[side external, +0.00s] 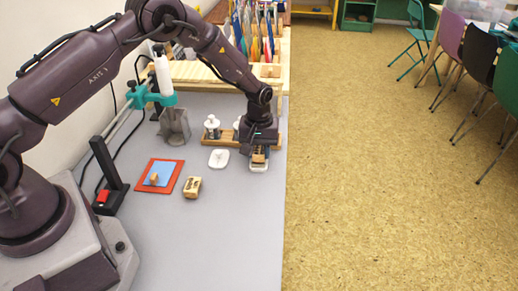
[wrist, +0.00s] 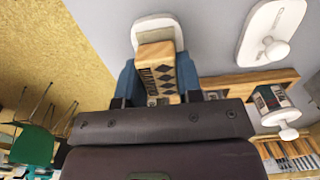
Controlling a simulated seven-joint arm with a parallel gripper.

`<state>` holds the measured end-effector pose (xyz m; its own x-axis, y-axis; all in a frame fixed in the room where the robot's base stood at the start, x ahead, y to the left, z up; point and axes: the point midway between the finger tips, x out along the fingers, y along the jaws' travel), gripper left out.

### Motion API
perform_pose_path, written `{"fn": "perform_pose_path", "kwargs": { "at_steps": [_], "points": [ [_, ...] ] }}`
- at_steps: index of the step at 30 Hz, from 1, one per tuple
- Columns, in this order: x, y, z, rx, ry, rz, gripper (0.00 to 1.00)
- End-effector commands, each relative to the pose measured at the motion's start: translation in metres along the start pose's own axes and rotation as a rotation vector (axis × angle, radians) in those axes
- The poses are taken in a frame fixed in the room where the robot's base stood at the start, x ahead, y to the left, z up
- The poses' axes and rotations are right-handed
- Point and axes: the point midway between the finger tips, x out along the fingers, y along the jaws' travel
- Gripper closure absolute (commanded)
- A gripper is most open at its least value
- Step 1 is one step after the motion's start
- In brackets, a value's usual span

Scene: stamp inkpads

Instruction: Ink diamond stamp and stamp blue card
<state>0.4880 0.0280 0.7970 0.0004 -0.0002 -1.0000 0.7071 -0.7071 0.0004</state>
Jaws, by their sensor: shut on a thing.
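My gripper (wrist: 160,90) is shut on a wooden stamp (wrist: 157,70) with dark diamond marks on its side; its blue fingers flank the block. In the side view the stamp (side external: 258,157) is under my gripper (side external: 259,150), over a white-rimmed inkpad (side external: 259,168). The inkpad (wrist: 158,26) shows behind the stamp in the wrist view. The stamp hides much of the pad, and I cannot tell whether they touch. The blue card (side external: 162,168) lies on a red tray (side external: 171,189) to the left, with a small wooden block (side external: 153,178) on it.
Another wooden stamp (side external: 192,187) lies right of the tray. A white lid with a knob (side external: 219,158) lies left of the inkpad. A white-topped bottle (side external: 212,127) stands by a wooden rack behind. The grey table (side external: 215,240) is clear at the front; its right edge is close to my gripper.

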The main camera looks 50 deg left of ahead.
Motion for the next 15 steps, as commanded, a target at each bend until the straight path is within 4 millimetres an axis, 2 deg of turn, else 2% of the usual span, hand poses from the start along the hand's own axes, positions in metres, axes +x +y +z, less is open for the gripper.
{"fn": "perform_pose_path", "kwargs": {
  "at_steps": [15],
  "points": [
    [0.0067,0.0,0.0,0.0,0.0,0.0,0.82]
  ]
}}
